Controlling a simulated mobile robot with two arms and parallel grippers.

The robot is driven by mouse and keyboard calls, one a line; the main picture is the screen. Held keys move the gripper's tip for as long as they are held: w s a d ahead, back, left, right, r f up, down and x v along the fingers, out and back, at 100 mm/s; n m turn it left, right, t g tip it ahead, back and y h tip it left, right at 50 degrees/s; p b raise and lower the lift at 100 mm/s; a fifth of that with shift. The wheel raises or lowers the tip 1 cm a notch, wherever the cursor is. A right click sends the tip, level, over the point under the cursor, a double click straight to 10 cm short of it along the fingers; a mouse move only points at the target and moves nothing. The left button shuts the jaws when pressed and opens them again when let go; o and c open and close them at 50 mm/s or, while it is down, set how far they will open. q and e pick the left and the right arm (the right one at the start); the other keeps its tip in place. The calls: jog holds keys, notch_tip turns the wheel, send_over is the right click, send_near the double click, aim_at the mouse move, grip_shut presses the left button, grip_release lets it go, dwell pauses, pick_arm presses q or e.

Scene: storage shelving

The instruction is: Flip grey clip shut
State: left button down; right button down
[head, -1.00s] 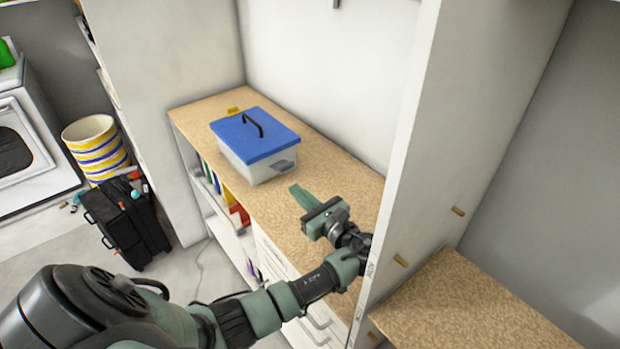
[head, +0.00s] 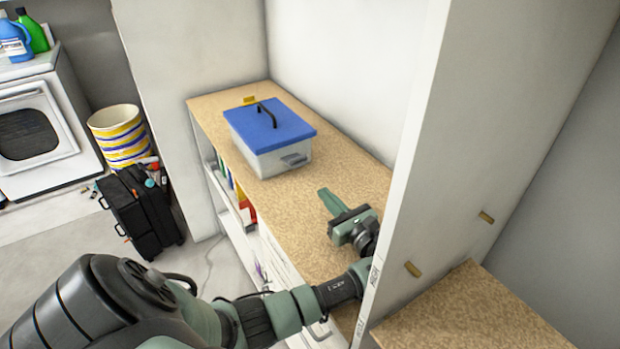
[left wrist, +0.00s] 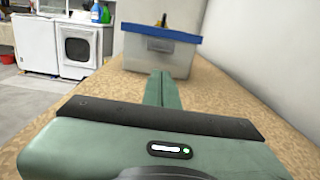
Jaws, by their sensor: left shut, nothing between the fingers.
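A clear storage box (head: 285,162) with a blue lid (head: 270,127) and black handle stands on the speckled shelf top. Its grey clip (head: 295,160) is on the end wall facing my gripper and appears to stick out from the wall. My left gripper (head: 325,194) is shut and empty, low over the shelf, apart from the clip and pointing toward the box. My right gripper is not in view.
A white upright panel (head: 430,150) stands close to the right of my left arm. The back wall runs behind the box. A small yellow piece (head: 249,100) is at the box's far end. The shelf top between gripper and box is clear.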

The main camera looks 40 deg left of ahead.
pick_arm(q)
jog(key=p+x, duration=0.1)
jog(key=x, duration=0.8)
jog(key=shift+d+p, duration=0.1)
jog(key=shift+p, duration=0.3)
jog(key=shift+w+a, duration=0.2)
jog(key=shift+a, duration=0.3)
